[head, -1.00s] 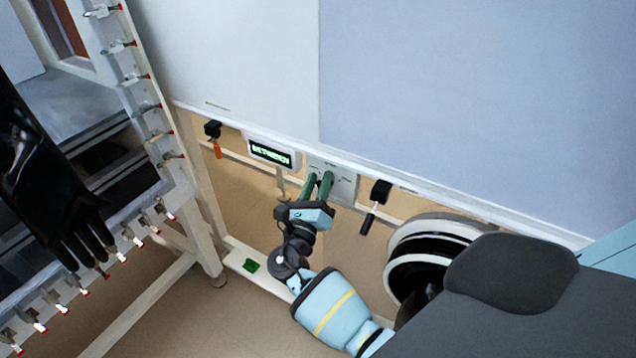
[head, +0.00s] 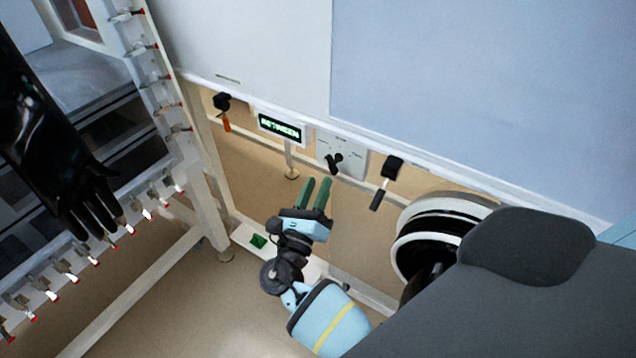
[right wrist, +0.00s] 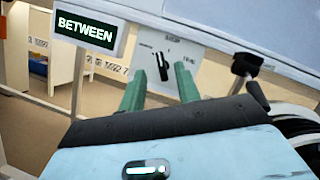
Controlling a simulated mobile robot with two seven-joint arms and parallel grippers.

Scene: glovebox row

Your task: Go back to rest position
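My right gripper (head: 315,190) has two green fingers standing apart with nothing between them. It is in front of and below a grey plate (head: 352,158) with a black selector handle (head: 335,163), and clear of it. The right wrist view shows the open fingers (right wrist: 160,88) with the black handle (right wrist: 163,66) on the plate beyond them. A small display (head: 281,129) left of the plate is lit green; in the right wrist view the display (right wrist: 86,33) reads "BETWEEN". My left gripper is not in view.
A black lever with an orange handle (head: 226,121) is left of the display. A black glove (head: 90,205) hangs at the left by a frame with several red-tipped clamps. A green pad (head: 258,241) lies below.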

